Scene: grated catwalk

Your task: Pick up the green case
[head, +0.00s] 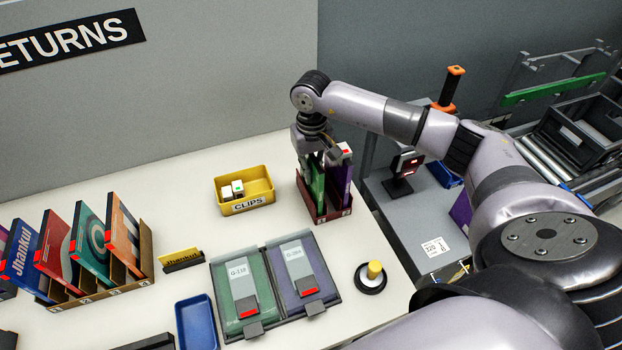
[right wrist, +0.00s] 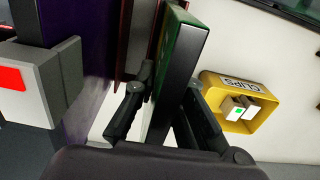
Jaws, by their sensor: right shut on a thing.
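The green case (head: 317,186) stands upright in a dark red rack (head: 331,214) on the white counter, with a purple case (head: 341,178) beside it on the right. My right gripper (head: 314,158) reaches down from above and is shut on the green case near its top. In the right wrist view the green case (right wrist: 187,38) shows its dark edge between the two fingers (right wrist: 163,108), and the purple case (right wrist: 88,90) is on the left. The fingers partly hide the green case's top in the head view. My left gripper is not in view.
A yellow clips bin (head: 256,192) stands left of the rack. In front lies a grey tray (head: 275,243) with green and purple panels. A blue tray (head: 197,325), a yellow-knobbed puck (head: 371,276) and several boxes in a sorter (head: 125,287) are also on the counter.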

